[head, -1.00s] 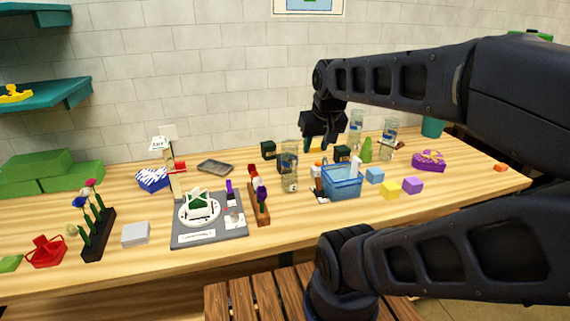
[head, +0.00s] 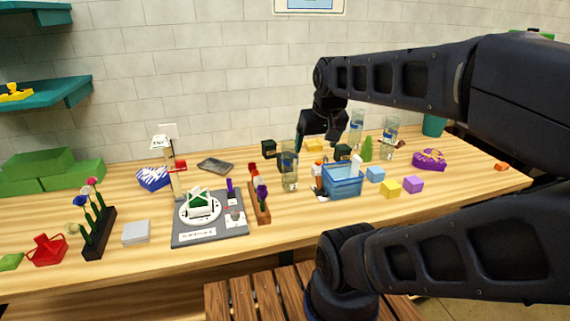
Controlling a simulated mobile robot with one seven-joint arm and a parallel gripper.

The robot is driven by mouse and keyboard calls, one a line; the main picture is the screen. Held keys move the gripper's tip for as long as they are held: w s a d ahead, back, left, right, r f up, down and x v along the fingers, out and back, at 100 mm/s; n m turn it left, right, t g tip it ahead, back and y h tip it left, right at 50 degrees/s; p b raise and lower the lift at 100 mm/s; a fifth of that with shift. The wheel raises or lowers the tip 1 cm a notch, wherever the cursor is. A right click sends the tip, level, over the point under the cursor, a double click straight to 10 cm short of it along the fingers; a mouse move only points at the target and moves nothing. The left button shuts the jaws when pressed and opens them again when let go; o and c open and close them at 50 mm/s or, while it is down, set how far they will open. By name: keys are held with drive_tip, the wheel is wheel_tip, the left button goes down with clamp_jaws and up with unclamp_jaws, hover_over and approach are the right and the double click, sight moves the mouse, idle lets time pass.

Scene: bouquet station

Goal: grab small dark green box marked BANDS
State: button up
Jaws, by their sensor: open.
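Two small dark green boxes show in the head view. One (head: 268,149) stands on the back of the table, left of the tall glass vase. The other (head: 343,152) stands behind the blue basket, to the right of that vase. Their markings are too small to read, so I cannot tell which says BANDS. My gripper (head: 320,142) points down above the back of the table, between the two boxes in the picture. It is open and empty, apart from both boxes.
A glass vase (head: 289,166) stands in front of my gripper, and a yellow block (head: 315,145) lies behind it. The blue basket (head: 342,182), a green cone (head: 366,149) and more vases (head: 390,137) crowd the right.

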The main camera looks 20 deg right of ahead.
wheel_tip(320, 180, up, 5)
drive_tip(key=w+r+n+g+h, duration=0.15)
drive_tip(key=w+n, duration=0.35)
drive_tip(key=w, duration=0.5)
drive_tip(key=w+r+n+g, duration=0.1)
drive_tip(key=w+r+n, duration=0.3)
drive_tip(key=w, duration=0.5)
drive_tip(key=w+f+n+g, duration=0.1)
drive_tip(key=w+f+n, duration=0.3)
drive_tip(key=w, duration=0.5)
drive_tip(key=w+f+n+g, duration=0.1)
drive_tip(key=w+f+n, duration=0.1)
drive_tip(key=w+n, duration=0.6)
drive_tip(key=f, duration=0.9)
drive_tip(key=w+d+f+m, duration=0.1)
drive_tip(key=f, duration=0.7)
drive_tip(key=w+f+m, duration=0.1)
drive_tip(key=f, duration=0.8)
drive_tip(key=shift+d+f, duration=0.2)
drive_tip(key=shift+f, duration=0.15)
drive_tip(key=shift+d+f, duration=0.15)
drive_tip(key=shift+f, duration=0.9)
drive_tip(key=shift+d+f, duration=0.2)
drive_tip(key=shift+f, duration=0.9)
drive_tip(key=shift+d+f, duration=0.15)
drive_tip(key=shift+f, duration=0.9)
drive_tip(key=c, duration=1.1)
drive_tip(key=shift+c, duration=0.2)
drive_tip(key=shift+w+r, duration=0.1)
drive_tip(key=shift+r, duration=0.05)
